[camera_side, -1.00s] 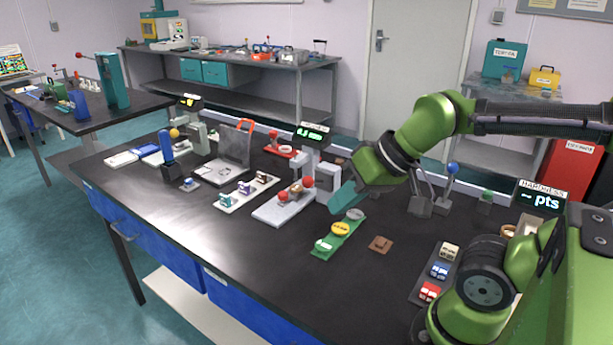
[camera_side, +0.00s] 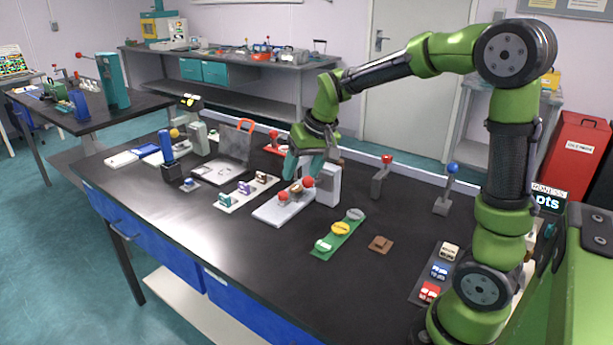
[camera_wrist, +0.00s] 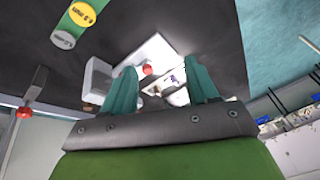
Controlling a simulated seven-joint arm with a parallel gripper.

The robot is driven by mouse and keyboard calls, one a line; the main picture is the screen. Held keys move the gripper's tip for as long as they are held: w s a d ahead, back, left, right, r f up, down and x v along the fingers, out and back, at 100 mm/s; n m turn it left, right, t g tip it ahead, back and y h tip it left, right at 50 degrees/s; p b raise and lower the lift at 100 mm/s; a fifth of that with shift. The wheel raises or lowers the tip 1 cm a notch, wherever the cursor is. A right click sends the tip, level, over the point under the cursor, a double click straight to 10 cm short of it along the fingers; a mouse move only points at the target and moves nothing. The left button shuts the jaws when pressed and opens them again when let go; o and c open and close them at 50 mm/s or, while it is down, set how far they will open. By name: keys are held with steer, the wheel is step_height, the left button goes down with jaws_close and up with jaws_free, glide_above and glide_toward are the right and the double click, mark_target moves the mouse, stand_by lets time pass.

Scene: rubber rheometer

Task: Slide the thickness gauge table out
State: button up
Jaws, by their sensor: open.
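The thickness gauge has a pale base plate (camera_side: 272,213) on the dark bench, a white upright body (camera_side: 328,186) behind, and two red knobs (camera_side: 283,196) with a small brown piece between them. My gripper (camera_side: 304,168), with teal fingers, is over the gauge, close above the knobs and in front of its body. In the wrist view the open fingers (camera_wrist: 162,78) point down at the pale plate (camera_wrist: 152,48), and a red knob (camera_wrist: 148,70) shows between them. I see nothing held. Contact cannot be told. The gauge's display is hidden behind my gripper.
A green strip (camera_side: 327,246) with several round samples and a brown block (camera_side: 381,244) lie to the right. Levers with red (camera_side: 387,159) and blue (camera_side: 453,168) knobs stand at the back right. The front bench is clear.

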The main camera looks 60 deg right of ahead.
mark_target(283, 193)
steer(key=w+d+n+h, duration=0.1)
steer(key=w+d+h, duration=0.1)
steer(key=w+d, duration=0.6)
steer(key=x, duration=1.1)
steer(key=a+x, duration=0.1)
steer(key=x, duration=0.5)
steer(key=shift+d+f, duration=0.1)
steer(key=shift+f, duration=0.3)
steer(key=shift+c, duration=0.2)
jaws_close()
